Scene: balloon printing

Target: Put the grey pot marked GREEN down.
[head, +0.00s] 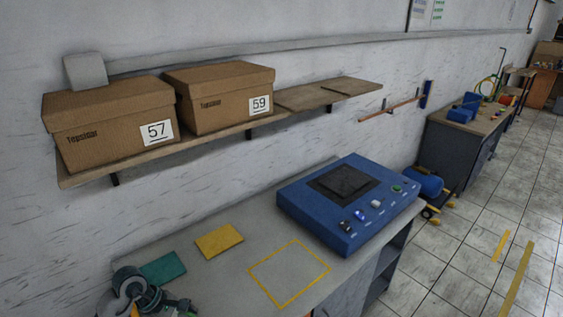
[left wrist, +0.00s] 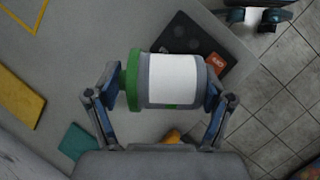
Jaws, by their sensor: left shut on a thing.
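The grey pot (left wrist: 176,80) has a green end, a broad white label and a small green mark at the label's edge. No word on it is readable. In the left wrist view it lies across the picture between the two fingers of my left gripper (left wrist: 166,90), which is shut on it. The grey worktop shows behind it; I cannot tell the gap between them. In the head view only part of my left arm shows at the bottom left, and the pot cannot be made out. My right gripper is in neither view.
The worktop (head: 215,265) bears a teal pad (head: 163,268), a yellow pad (head: 219,241), an empty yellow outline (head: 327,268) and a blue machine (head: 300,208). A dark flat thing with an orange-red patch (left wrist: 217,64) is partly behind the pot. Cartons (head: 110,122) stand on a wall shelf.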

